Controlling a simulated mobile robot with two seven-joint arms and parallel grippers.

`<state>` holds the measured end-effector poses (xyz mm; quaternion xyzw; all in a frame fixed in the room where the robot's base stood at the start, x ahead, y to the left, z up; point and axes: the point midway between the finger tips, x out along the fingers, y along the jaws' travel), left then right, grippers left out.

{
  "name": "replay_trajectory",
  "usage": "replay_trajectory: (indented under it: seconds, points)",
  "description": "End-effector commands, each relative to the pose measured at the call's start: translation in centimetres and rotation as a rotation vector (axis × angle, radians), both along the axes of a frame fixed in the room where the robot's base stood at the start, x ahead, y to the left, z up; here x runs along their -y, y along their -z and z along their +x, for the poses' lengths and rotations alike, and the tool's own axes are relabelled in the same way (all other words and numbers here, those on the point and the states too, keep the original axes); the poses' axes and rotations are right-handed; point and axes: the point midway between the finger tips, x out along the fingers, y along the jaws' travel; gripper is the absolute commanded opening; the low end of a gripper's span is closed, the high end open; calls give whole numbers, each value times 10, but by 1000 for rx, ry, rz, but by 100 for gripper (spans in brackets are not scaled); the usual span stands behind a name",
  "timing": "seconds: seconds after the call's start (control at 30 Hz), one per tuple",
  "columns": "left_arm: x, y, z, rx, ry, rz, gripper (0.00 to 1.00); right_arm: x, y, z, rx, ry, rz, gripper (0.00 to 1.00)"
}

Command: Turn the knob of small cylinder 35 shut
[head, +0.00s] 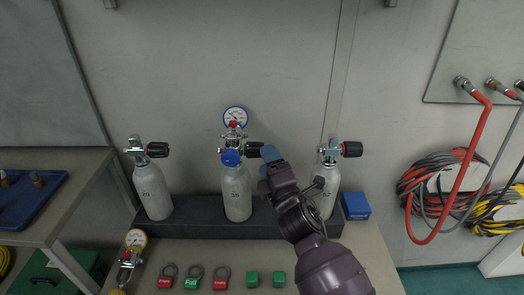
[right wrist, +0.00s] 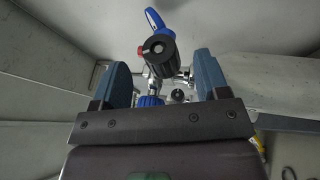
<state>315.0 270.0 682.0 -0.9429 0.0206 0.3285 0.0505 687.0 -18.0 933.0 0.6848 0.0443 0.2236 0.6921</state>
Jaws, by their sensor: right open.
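Three small white cylinders stand in a dark rack (head: 190,231); their labels are too small to read surely. The middle cylinder (head: 237,195), apparently 35, carries a regulator with a blue handwheel (head: 231,158) and a gauge (head: 235,117). Its black knob (head: 253,149) points right, and in the right wrist view the knob (right wrist: 158,48) shows end-on between the blue fingers. My right gripper (head: 268,160) is open, just right of that knob; I cannot tell whether it touches. My left gripper is not in view.
The left cylinder (head: 152,190) and the right cylinder (head: 326,190) have black knobs too; my right arm partly covers the right one. Tagged padlocks, green blocks (head: 253,279) and a loose regulator (head: 128,262) lie in front. A blue box (head: 356,206) stands right of the rack.

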Motion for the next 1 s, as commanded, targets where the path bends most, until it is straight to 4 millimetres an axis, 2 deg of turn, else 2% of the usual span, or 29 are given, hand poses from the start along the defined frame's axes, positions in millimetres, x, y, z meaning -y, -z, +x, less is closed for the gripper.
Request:
replay_trajectory:
  seconds: [0.1,0.3,0.73,1.0]
  points:
    - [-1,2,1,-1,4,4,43,-7,-3,15,-1,0,1,68]
    - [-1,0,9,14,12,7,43,-13,-7,32,-2,0,0,68]
    - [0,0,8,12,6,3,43,-15,-10,37,-1,1,1,68]
    - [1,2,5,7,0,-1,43,-15,-10,37,-1,0,1,28]
